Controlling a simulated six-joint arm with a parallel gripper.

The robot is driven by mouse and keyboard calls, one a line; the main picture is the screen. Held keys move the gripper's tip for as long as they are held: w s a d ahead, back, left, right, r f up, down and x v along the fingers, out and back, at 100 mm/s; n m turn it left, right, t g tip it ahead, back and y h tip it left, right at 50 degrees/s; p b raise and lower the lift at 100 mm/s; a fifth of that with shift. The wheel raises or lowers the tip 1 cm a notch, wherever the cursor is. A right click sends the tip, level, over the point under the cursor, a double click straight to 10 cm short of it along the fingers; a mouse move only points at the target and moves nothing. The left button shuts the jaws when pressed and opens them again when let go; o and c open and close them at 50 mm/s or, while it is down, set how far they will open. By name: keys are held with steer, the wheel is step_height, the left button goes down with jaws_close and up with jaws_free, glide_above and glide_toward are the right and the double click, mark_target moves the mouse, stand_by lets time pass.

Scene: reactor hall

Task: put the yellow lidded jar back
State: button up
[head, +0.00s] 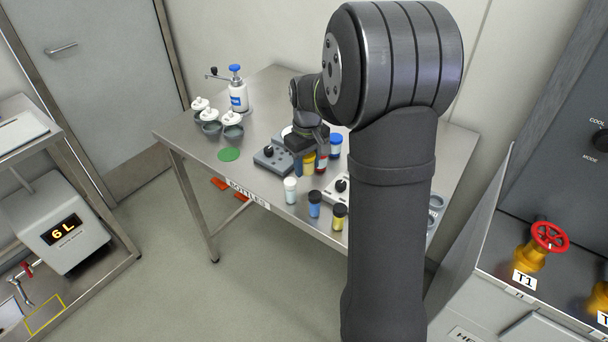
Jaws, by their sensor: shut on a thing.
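My gripper (308,152) points down over the middle of the steel table, with its jaws shut. A yellow jar (309,165) is directly under it and appears to be the thing in the jaws; its top is hidden by the gripper. I cannot tell whether its base touches the table. A blue jar (297,169) is close on its left and a red jar (321,161) close on its right. A second yellow jar (339,217) with a dark lid stands upright at the front edge.
A white jar (290,191) and a blue jar (315,204) stand along the table's front (262,208). A blue-lidded jar (335,146) stands behind. A green disc (229,154) lies left. My arm hides the table's right part.

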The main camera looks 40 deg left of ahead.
mark_target(304, 184)
steer(key=shift+s+a+f, duration=0.15)
steer(key=shift+a+f, duration=0.25)
steer(key=shift+a, duration=0.05)
steer(key=shift+f, duration=1.85)
steer(key=shift+f, duration=0.2)
steer(key=o, duration=1.1)
steer(key=shift+r, duration=0.1)
step_height(304, 184, up, 12)
steer(key=shift+r, duration=0.15)
